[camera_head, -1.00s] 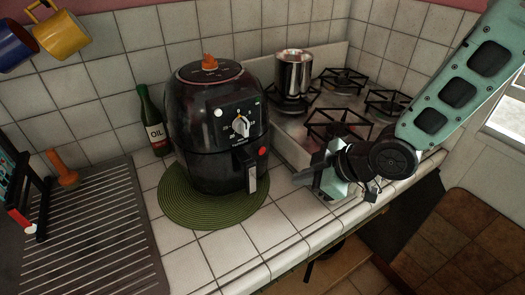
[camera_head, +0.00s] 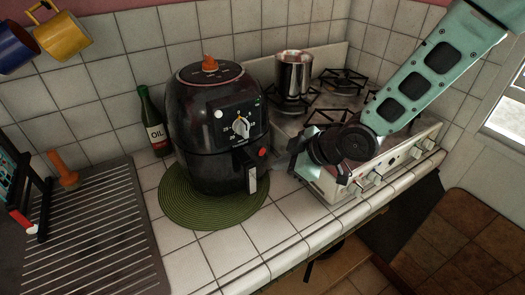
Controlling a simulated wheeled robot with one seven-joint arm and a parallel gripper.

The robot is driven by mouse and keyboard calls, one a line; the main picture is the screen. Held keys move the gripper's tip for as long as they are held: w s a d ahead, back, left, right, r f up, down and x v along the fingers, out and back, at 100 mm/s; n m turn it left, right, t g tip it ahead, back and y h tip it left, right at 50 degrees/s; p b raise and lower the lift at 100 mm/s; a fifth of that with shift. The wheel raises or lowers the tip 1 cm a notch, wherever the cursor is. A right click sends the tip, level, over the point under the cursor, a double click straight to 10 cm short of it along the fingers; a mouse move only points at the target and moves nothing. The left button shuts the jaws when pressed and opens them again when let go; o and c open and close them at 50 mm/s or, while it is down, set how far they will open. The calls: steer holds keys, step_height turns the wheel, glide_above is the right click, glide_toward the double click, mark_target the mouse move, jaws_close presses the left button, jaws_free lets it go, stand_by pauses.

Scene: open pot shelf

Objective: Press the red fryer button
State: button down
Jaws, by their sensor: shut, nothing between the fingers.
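The black air fryer (camera_head: 205,130) stands upright on a round green mat (camera_head: 175,205) on the tiled counter. The red button (camera_head: 262,152) is on its front, right of the handle (camera_head: 247,170) and below the white dial (camera_head: 241,126). My gripper (camera_head: 294,158) is shut and empty. It is just right of the fryer and close to the red button, with a small gap between them in the picture. The wrist hides most of the fingers, and I cannot tell the exact depth of the gap.
A gas stove (camera_head: 392,162) with a metal pot (camera_head: 293,75) is behind and right of my gripper. An oil bottle (camera_head: 153,120) stands left of the fryer. A ribbed drainboard (camera_head: 95,230) lies at left. The counter front (camera_head: 255,235) is clear.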

mark_target(260, 159)
steer(key=shift+w+a, duration=0.9)
steer(key=shift+w, duration=0.05)
stand_by(1.5)
steer(key=shift+w+a, duration=0.25)
steer(key=shift+w, duration=0.05)
steer(key=shift+w+a, duration=0.25)
stand_by(0.9)
steer(key=shift+s+d, duration=2.25)
steer(key=shift+s, duration=0.15)
steer(key=shift+r, duration=0.1)
